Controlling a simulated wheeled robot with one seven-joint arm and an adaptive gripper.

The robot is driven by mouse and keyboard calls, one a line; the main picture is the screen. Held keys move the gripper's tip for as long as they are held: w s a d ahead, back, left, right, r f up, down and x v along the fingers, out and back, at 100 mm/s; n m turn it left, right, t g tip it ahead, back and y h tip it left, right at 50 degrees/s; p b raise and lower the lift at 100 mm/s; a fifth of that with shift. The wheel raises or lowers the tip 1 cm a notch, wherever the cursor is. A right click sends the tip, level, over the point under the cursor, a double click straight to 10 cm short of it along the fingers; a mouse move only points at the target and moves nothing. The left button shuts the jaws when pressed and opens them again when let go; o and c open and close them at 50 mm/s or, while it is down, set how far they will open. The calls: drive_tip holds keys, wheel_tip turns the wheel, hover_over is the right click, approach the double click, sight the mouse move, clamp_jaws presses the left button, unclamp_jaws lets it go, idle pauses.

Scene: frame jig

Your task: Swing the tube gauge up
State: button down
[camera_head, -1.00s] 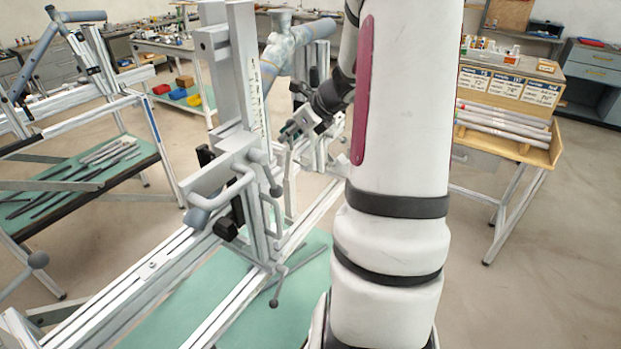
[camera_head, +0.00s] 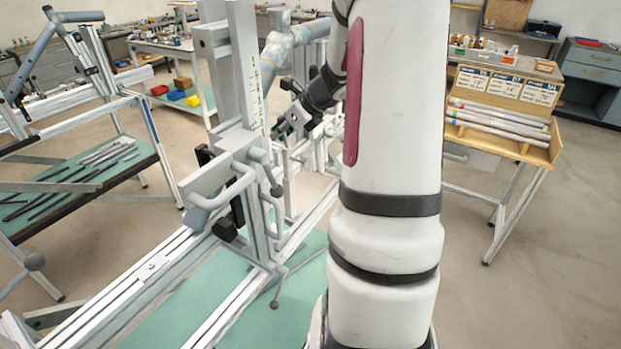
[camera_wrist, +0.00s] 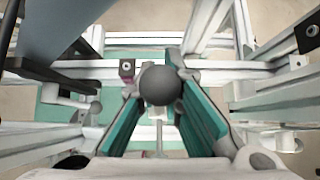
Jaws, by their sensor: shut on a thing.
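In the wrist view a dark grey ball knob (camera_wrist: 160,86) sits between the teal-padded fingers of my gripper (camera_wrist: 160,104), which is shut on it. A thin pale rod shows below the knob, between the fingers. I take the knob to be the tube gauge's handle; the rest of the gauge I cannot make out clearly. In the head view my gripper (camera_head: 284,130) is beside the jig's upright, low behind the scaled post, and the knob is too small to tell there.
The jig's upright (camera_head: 222,75) with its ruler and clamp handles stands close left of my arm. A blue-grey frame tube (camera_head: 285,50) is above and behind my gripper. Rails (camera_head: 150,270) run along the green bench top. A tube rack (camera_head: 505,125) stands right, across clear floor.

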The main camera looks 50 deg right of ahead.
sight(289, 148)
drive_tip(key=shift+f, duration=0.1)
drive_tip(key=shift+w+a+f+b, duration=0.1)
drive_tip(key=shift+w+f+b, duration=0.1)
drive_tip(key=shift+w, duration=0.35)
drive_tip(key=shift+w+f+b, duration=0.1)
drive_tip(key=shift+w+b, duration=0.1)
drive_tip(key=shift+w, duration=0.35)
drive_tip(key=c, duration=1.6)
unclamp_jaws()
drive_tip(key=shift+s+r, duration=0.1)
drive_tip(key=shift+r, duration=0.05)
drive_tip(key=shift+p+v, duration=2.25)
drive_tip(key=shift+v, duration=1.25)
